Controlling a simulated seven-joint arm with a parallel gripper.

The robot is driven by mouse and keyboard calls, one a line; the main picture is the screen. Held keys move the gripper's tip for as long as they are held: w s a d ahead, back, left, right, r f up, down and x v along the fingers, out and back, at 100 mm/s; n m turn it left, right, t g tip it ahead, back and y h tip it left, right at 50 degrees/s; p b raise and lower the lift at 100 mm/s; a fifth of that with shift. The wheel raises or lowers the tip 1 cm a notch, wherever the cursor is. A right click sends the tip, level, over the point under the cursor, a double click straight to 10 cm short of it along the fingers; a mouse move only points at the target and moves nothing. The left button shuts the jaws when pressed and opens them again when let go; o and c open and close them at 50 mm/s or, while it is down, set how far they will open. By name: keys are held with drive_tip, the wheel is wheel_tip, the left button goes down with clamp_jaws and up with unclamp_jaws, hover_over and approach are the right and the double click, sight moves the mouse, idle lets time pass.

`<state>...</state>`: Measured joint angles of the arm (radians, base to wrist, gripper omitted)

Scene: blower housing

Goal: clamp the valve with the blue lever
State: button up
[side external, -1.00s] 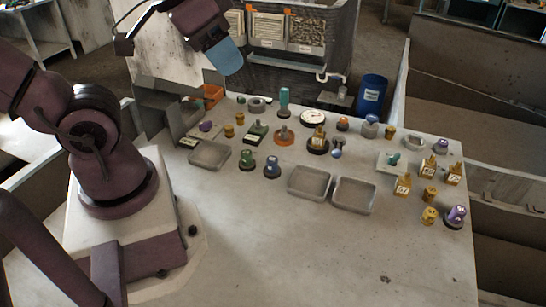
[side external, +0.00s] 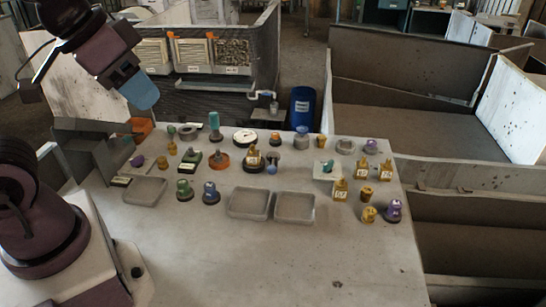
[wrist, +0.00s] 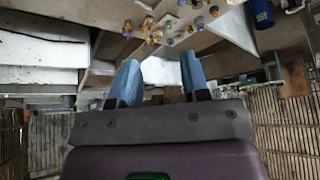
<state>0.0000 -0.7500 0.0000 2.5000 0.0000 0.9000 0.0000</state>
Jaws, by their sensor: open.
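My gripper (side external: 142,92) has light blue fingers and hangs high at the upper left of the side external view, well above the bench and away from its parts. In the wrist view the two fingers of my gripper (wrist: 159,78) stand wide apart with nothing between them. A small grey part with a blue round end (side external: 272,169) stands mid-bench, and a blue-topped part (side external: 301,138) stands at the back. They are too small to tell which, if either, is the valve with the blue lever.
The grey bench (side external: 270,255) holds several small parts and yellow numbered blocks (side external: 340,190). Shallow trays (side external: 146,203) lie among them. A blue barrel (side external: 302,106) stands behind, and grey bins (side external: 90,158) stand at the left. The front of the bench is mostly clear.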

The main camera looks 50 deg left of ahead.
drive_tip(key=shift+o, duration=0.9)
drive_tip(key=n+g+h, duration=0.1)
drive_tip(key=n+g, duration=0.3)
drive_tip(key=n, duration=0.7)
approach(271, 166)
drive_tip(key=f, duration=0.3)
drive_tip(key=w+f, duration=0.1)
drive_tip(key=f, duration=0.2)
drive_tip(key=d+f, duration=0.1)
drive_tip(key=f, duration=0.3)
drive_tip(key=shift+w+f, duration=0.15)
drive_tip(key=shift+w, duration=0.15)
clamp_jaws()
